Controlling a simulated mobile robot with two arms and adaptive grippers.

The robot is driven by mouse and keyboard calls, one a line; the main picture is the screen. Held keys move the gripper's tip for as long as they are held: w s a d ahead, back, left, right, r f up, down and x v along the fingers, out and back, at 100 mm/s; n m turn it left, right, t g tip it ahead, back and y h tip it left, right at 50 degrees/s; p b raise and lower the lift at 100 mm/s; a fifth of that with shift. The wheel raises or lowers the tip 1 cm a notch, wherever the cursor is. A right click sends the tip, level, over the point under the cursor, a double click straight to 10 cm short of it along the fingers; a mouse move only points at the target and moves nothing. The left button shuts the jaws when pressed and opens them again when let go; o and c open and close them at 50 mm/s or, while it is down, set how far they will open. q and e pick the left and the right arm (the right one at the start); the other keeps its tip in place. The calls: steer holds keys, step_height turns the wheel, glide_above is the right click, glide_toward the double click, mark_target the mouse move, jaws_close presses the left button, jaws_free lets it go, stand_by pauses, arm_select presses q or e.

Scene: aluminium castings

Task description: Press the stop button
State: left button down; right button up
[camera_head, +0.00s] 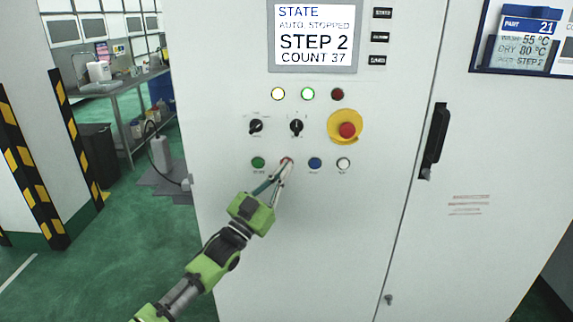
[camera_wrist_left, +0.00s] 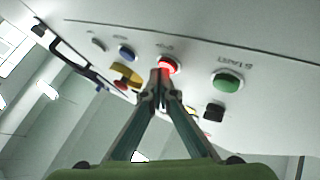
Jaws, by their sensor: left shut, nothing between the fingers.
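The red stop button (camera_head: 287,161) sits in the lower row of the white cabinet's panel, between a green button (camera_head: 258,162) and a blue one (camera_head: 315,163). My left gripper (camera_head: 284,165) is shut and empty, its fingertips at the red button and partly covering it. In the left wrist view the red button (camera_wrist_left: 168,66) glows just beyond the fingertips (camera_wrist_left: 160,78). I cannot tell whether they touch it or push it in. The screen (camera_head: 314,35) reads "AUTO: STOPPED". My right gripper is out of view.
A red emergency knob on a yellow base (camera_head: 346,128) is up and right of the gripper. Two black selector knobs (camera_head: 256,126) (camera_head: 296,126) and several lamps are above. A black door handle (camera_head: 435,140) stands at right. Green floor (camera_head: 120,245) is open at left.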

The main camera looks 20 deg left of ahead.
arm_select(q)
steer(key=shift+s+d+p, duration=0.2)
steer(key=shift+s+p, duration=0.25)
steer(key=shift+s, duration=0.25)
steer(key=s+p, duration=0.1)
steer(key=s, duration=0.1)
steer(key=s+d+p, duration=0.1)
steer(key=s+p, duration=0.1)
steer(key=shift+s+d, duration=0.2)
steer(key=shift+s, duration=0.2)
